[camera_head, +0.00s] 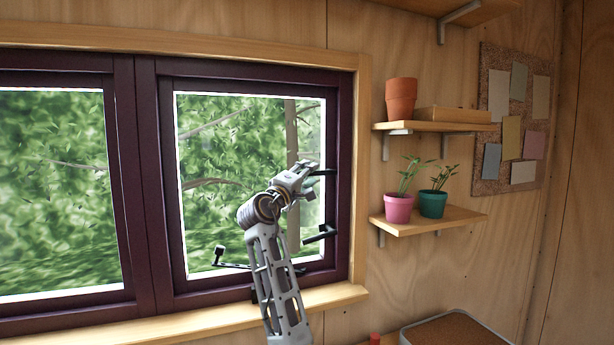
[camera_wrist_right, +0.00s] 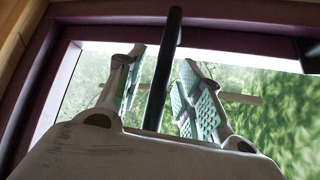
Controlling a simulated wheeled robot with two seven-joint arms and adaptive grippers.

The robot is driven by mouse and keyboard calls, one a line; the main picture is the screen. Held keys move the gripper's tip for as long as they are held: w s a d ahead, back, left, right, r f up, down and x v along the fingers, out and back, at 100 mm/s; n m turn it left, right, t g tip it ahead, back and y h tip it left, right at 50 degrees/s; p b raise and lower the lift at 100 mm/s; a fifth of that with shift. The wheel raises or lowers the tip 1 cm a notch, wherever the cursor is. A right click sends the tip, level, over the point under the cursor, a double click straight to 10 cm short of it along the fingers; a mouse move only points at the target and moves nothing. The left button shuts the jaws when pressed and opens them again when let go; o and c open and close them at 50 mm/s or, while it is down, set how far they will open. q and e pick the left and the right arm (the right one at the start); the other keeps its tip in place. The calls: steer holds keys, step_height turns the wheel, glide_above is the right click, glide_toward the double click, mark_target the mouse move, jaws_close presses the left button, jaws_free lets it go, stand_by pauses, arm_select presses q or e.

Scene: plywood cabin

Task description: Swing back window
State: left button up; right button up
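The window has dark purple frames; its right sash (camera_head: 340,180) looks in line with the frame, and I cannot tell if it is fully shut. A black handle (camera_head: 321,234) sits low on the sash's right side. A black stay (camera_head: 232,264) shows at the sash's bottom. My right gripper (camera_head: 318,174) is in front of the sash's right side, above that handle. In the right wrist view my right gripper (camera_wrist_right: 163,88) is open, with teal pads apart and a black bar (camera_wrist_right: 162,70) between them, gaps on both sides. My left gripper is not in view.
A wooden sill (camera_head: 190,324) runs below the window. Right of it, a lower shelf (camera_head: 440,222) holds a pink pot (camera_head: 398,209) and a green pot (camera_head: 432,204). An upper shelf (camera_head: 430,127) holds a terracotta pot (camera_head: 401,99). A cork board (camera_head: 518,85) hangs further right.

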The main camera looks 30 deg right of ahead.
steer(key=v, duration=1.2)
steer(key=shift+d+r, duration=0.1)
stand_by(0.4)
